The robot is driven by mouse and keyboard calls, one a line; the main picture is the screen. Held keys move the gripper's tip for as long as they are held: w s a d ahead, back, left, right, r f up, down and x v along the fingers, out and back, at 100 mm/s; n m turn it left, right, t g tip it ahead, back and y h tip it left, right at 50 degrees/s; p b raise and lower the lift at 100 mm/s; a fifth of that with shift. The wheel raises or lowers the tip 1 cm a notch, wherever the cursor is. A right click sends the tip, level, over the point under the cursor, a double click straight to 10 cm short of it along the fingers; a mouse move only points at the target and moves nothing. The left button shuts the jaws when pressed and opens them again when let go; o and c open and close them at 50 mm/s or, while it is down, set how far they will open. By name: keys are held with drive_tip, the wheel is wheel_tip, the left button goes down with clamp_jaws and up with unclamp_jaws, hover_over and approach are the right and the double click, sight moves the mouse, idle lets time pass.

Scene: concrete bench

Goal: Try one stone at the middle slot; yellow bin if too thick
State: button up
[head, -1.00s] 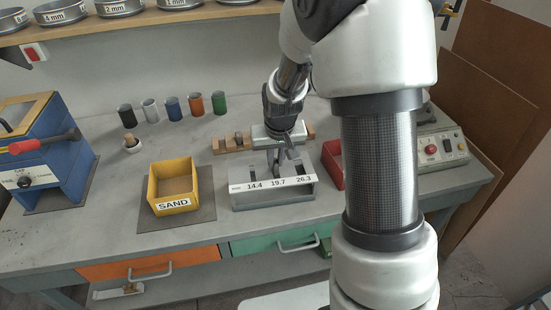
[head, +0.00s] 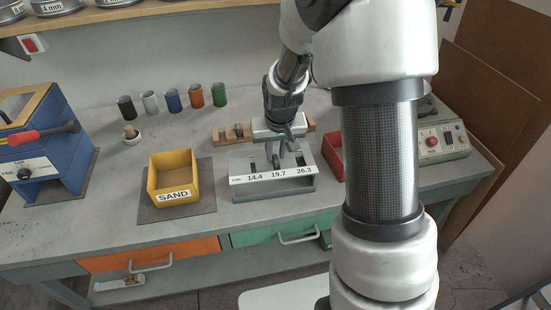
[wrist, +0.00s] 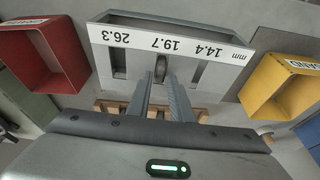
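The grey gauge block (head: 245,192), marked 14.4, 19.7 and 26.3, stands mid-bench; its slotted top also shows in the wrist view (wrist: 212,78). A grey rounded stone (wrist: 160,68) stands on edge at the middle slot, marked 19.7; how deep it sits I cannot tell. My gripper (wrist: 160,82) is open just above the slot, its fingers apart on either side of the stone. In the head view my gripper (head: 286,152) is over the gauge. The yellow bin (head: 155,182), labelled SAND, is left of the gauge on a dark mat.
A wooden rack (head: 222,137) with at least one stone lies behind the gauge, partly hidden by my gripper. A red bin (head: 331,158) is close on the right, partly behind my arm. Several coloured cups (head: 172,106) stand at the back.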

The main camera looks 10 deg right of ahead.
drive_tip(key=shift+o, duration=1.3)
drive_tip(key=p+v, duration=0.1)
drive_tip(key=v, duration=1.6)
drive_tip(key=shift+r+p, duration=0.15)
drive_tip(key=shift+p, duration=0.25)
drive_tip(key=shift+s, duration=0.1)
drive_tip(key=s+r+t+p, duration=0.2)
drive_tip(key=s+r+p, duration=0.5)
drive_tip(key=s+r, duration=0.8)
drive_tip(key=s, duration=0.4)
drive_tip(key=shift+s+n+p, duration=0.15)
drive_tip(key=shift+n+p, duration=0.15)
drive_tip(key=shift+p, duration=0.05)
drive_tip(key=shift+d, duration=0.1)
